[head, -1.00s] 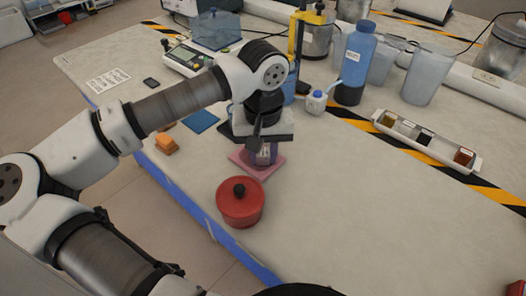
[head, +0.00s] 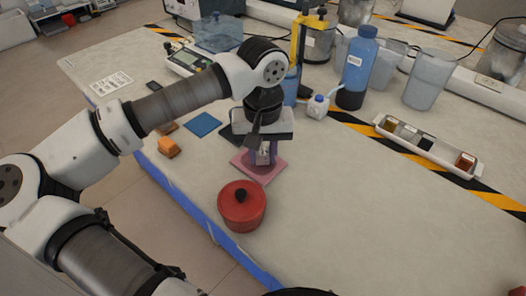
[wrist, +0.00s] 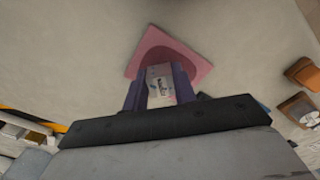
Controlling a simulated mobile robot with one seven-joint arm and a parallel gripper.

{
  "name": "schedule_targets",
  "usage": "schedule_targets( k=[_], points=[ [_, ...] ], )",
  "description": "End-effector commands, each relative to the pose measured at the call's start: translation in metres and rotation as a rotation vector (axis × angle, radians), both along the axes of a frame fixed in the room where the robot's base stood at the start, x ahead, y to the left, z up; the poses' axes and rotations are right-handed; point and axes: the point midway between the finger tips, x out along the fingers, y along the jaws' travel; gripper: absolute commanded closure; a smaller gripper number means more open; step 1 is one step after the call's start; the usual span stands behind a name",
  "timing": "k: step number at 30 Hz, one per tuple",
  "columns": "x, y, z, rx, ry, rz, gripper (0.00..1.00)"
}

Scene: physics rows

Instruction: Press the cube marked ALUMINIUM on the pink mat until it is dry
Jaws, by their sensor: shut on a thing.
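My gripper (head: 263,160) points down over the pink mat (head: 244,165). Its purple fingers are shut on a small pale metallic cube (wrist: 160,84) with a printed label. The label is too small to read for certain. In the wrist view the pink mat (wrist: 150,46) lies beyond and below the cube. In the head view the fingers partly hide the cube, and I cannot tell for certain whether it touches the mat.
A red lidded pot (head: 242,210) stands just in front of the mat. An orange block (head: 169,147) and a blue square (head: 203,124) lie to the left. A white sample tray (head: 450,163) and blue bottle (head: 358,65) stand at right and back.

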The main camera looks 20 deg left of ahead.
Motion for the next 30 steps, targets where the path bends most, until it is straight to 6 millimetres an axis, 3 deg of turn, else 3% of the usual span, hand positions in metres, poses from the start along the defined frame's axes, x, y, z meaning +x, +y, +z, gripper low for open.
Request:
schedule_targets(
  k=[30],
  points=[
    [0.0002, 0.0000, -0.0095, 0.000, -0.001, 0.000, 0.93]
  ],
)
